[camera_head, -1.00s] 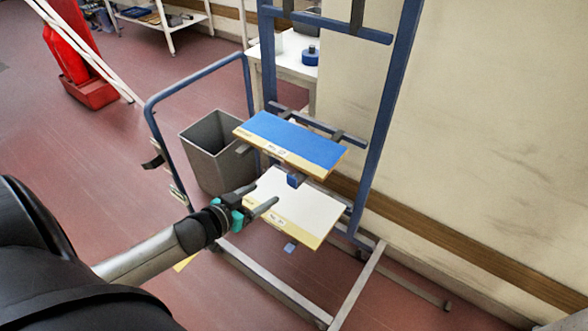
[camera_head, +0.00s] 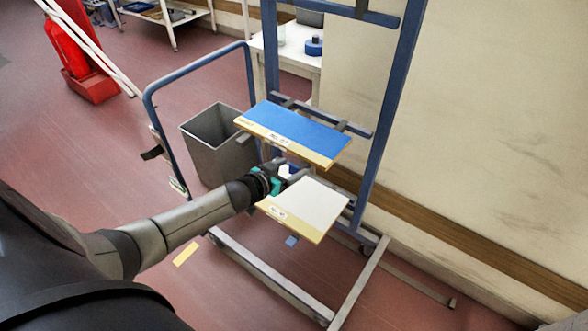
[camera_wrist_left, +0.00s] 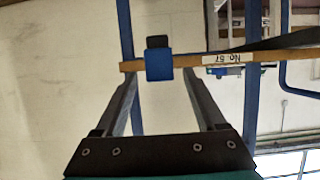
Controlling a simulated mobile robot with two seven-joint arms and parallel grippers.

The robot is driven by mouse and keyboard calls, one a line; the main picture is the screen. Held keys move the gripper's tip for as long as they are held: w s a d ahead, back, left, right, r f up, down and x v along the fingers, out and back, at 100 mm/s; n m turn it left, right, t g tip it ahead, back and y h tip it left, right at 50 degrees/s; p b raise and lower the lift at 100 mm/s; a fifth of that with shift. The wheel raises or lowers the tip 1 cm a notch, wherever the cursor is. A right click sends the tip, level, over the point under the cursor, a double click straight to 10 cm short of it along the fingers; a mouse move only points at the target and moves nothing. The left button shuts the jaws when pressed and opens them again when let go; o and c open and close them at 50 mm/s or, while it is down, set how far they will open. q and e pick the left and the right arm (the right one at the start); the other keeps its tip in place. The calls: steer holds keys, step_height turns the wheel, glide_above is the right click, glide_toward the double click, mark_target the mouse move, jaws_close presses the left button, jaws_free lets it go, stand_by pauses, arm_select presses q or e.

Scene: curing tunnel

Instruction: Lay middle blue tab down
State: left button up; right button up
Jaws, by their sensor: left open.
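The blue tab (camera_wrist_left: 158,65), with a dark piece at its end, shows against the tan edge of a board (camera_wrist_left: 205,62) labelled No. 57 in the left wrist view. In the head view only a small bit of blue (camera_head: 293,169) shows by my gripper, below the blue-topped board (camera_head: 295,130). My left gripper (camera_head: 284,168) is open between that board and the white board (camera_head: 312,205). In the wrist view its fingertips (camera_wrist_left: 160,74) lie either side of the tab with gaps; how far they reach past it is unclear. My right gripper is not in view.
The boards rest on arms of a blue rack (camera_head: 377,150). A grey bin (camera_head: 215,140) and a blue tubular frame (camera_head: 150,110) stand to the left. The wall (camera_head: 480,130) is close on the right.

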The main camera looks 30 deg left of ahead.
arm_select(q)
steer(key=shift+x, duration=0.9)
jaws_close()
